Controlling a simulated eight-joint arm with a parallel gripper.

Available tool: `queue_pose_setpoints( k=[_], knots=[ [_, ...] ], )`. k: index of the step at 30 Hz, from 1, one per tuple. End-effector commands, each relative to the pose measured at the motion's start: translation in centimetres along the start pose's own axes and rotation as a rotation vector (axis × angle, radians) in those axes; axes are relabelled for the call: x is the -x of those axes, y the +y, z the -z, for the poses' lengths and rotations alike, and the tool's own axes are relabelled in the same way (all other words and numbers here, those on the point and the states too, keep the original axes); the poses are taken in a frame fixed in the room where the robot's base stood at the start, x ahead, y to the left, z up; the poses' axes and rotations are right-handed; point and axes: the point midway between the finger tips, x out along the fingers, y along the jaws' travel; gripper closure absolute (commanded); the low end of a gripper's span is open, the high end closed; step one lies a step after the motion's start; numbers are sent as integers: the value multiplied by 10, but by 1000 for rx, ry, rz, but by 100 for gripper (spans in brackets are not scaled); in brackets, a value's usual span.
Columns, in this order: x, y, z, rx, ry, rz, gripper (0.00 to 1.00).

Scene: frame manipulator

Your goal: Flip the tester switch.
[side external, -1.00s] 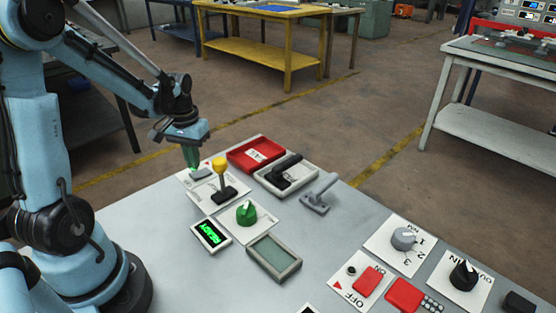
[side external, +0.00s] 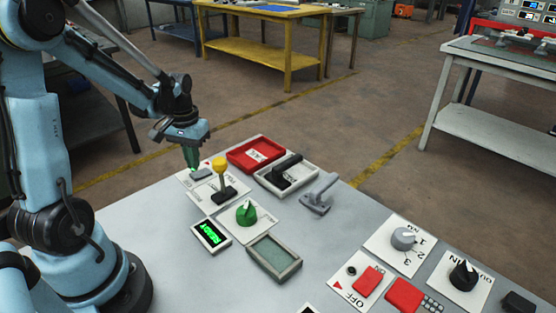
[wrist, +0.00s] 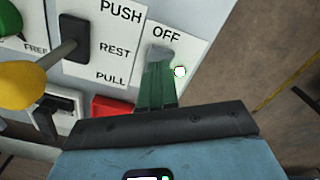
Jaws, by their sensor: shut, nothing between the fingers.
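A white plate marked OFF (wrist: 190,48) lies under my gripper in the wrist view, with a small grey switch (wrist: 161,54) on it. In the side view the grey switch (side external: 201,174) sits at the panel's far left corner. My gripper (side external: 192,163) points down there with its green fingers closed together. In the wrist view the fingertips (wrist: 158,68) overlap the near end of the switch. I cannot tell whether they touch it. The fingers hide the lower part of the plate.
A yellow-knobbed lever (side external: 220,172) marked PUSH, REST, PULL stands close beside my gripper. A red tray (side external: 240,160), a black handle (side external: 284,167), a green knob (side external: 246,212) and a lit green display (side external: 210,235) are nearby. The panel's front left (side external: 160,240) is clear.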

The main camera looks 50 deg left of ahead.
Motion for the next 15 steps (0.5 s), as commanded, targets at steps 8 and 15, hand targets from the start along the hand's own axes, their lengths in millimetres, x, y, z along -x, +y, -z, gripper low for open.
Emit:
queue_pose_setpoints(
  k=[8, 15],
  knots=[
    [-4, 0, 0, 0, 0, 0, 100],
    [-7, 0, 0, 0, 0, 0, 100]
  ],
)
